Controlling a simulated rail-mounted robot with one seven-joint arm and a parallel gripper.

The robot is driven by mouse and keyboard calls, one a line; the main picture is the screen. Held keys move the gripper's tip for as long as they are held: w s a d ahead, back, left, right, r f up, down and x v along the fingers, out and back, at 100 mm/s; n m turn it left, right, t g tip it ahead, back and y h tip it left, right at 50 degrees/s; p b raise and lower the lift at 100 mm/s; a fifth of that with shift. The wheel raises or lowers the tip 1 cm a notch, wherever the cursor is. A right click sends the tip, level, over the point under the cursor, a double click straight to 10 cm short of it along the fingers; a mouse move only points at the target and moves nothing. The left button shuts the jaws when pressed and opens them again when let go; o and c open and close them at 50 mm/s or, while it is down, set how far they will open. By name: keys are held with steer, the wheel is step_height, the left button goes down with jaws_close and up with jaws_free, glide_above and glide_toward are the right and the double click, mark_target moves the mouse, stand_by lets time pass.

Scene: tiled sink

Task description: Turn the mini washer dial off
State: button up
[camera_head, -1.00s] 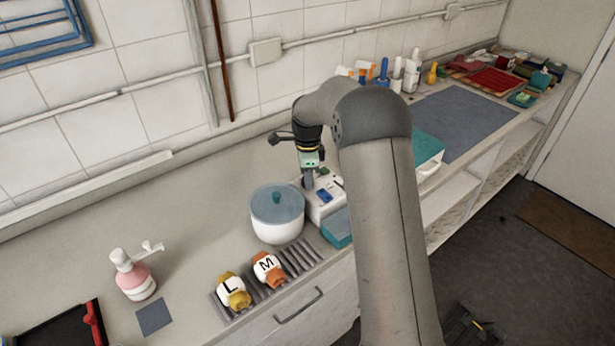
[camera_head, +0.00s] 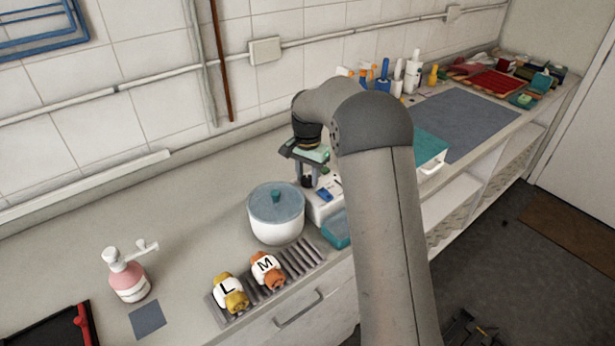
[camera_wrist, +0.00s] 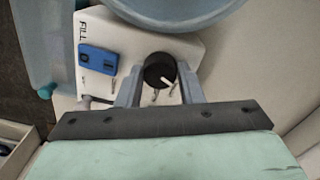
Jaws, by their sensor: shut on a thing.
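The mini washer has a round white tub (camera_head: 277,229) with a blue-grey lid (camera_head: 275,200) and a white control panel (camera_head: 318,212) beside it. In the wrist view, the black round dial (camera_wrist: 158,69) with a white pointer sits on the panel (camera_wrist: 101,25). My gripper (camera_wrist: 158,78) points down with one finger on each side of the dial and is shut on it. The pointer slants toward the right finger; the marks around the dial are too small to read. In the head view my gripper (camera_head: 308,182) stands over the panel, and the dial is hard to make out.
A blue switch (camera_wrist: 97,60) sits left of the dial, near the letters FILL. The lid (camera_wrist: 170,8) is close by. In front lies a ribbed rack (camera_head: 300,262) with L and M bottles (camera_head: 230,292) (camera_head: 266,270).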

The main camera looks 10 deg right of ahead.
mark_target(307, 178)
steer(key=n, duration=0.4)
steer(key=shift+n, duration=0.4)
steer(key=shift+r+b, duration=0.1)
steer(key=shift+b, duration=0.2)
steer(key=o, duration=1)
step_height(307, 178, up, 17)
steer(key=shift+r+b, duration=0.15)
steer(key=shift+b, duration=0.3)
steer(key=shift+s, duration=0.1)
